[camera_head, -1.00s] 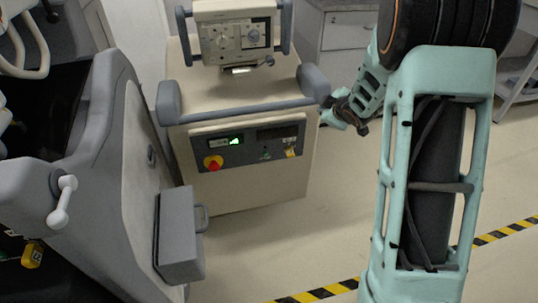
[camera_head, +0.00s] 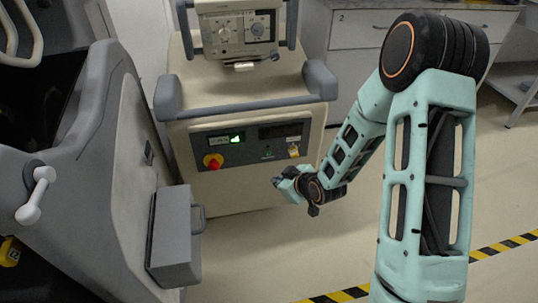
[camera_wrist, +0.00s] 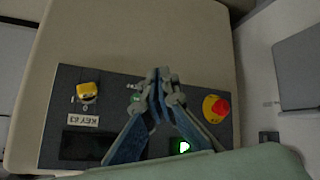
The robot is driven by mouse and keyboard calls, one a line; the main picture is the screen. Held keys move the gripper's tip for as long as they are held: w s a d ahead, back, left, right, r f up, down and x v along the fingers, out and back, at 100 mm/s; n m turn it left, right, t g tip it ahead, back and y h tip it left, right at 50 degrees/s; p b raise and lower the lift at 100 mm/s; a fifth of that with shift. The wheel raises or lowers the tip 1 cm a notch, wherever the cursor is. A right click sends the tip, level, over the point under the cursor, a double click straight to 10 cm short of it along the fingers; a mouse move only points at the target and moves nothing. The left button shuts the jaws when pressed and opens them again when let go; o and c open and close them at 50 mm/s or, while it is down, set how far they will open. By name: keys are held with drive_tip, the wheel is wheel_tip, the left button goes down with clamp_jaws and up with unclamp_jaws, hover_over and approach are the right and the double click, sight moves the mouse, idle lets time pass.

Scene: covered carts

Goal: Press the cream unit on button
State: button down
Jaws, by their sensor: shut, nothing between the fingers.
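The cream unit (camera_head: 240,88) stands in the middle of the head view, with a dark control panel (camera_head: 225,160) on its front. A small green button (camera_head: 267,151) sits on the panel between a red knob on a yellow base (camera_head: 213,161) and a yellow key switch (camera_head: 294,151). My gripper (camera_head: 277,182) is shut and empty, in front of the panel's lower edge in the head view. In the wrist view its fingertips (camera_wrist: 160,76) lie just beside the green button (camera_wrist: 135,98), partly covering the panel. I see no clear contact.
A grey machine (camera_head: 75,170) with a protruding grey box (camera_head: 172,235) stands close on the left. Grey drawers (camera_head: 375,35) are behind on the right. Yellow-black tape (camera_head: 345,295) crosses the floor. The floor to the right of the cream unit is open.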

sight(268, 153)
drive_tip(key=shift+w, duration=0.1)
drive_tip(key=w+a, duration=0.2)
drive_tip(key=w, duration=0.6)
drive_tip(key=shift+w+a, duration=0.2)
drive_tip(key=shift+w, duration=0.1)
idle(1.3)
drive_tip(key=shift+w+a, duration=0.1)
drive_tip(key=shift+w, duration=0.2)
drive_tip(key=shift+w+a, duration=0.15)
drive_tip(key=shift+w, duration=0.3)
idle(0.8)
drive_tip(key=shift+s, duration=0.15)
drive_tip(key=shift+s+d, duration=0.25)
drive_tip(key=shift+s, duration=0.45)
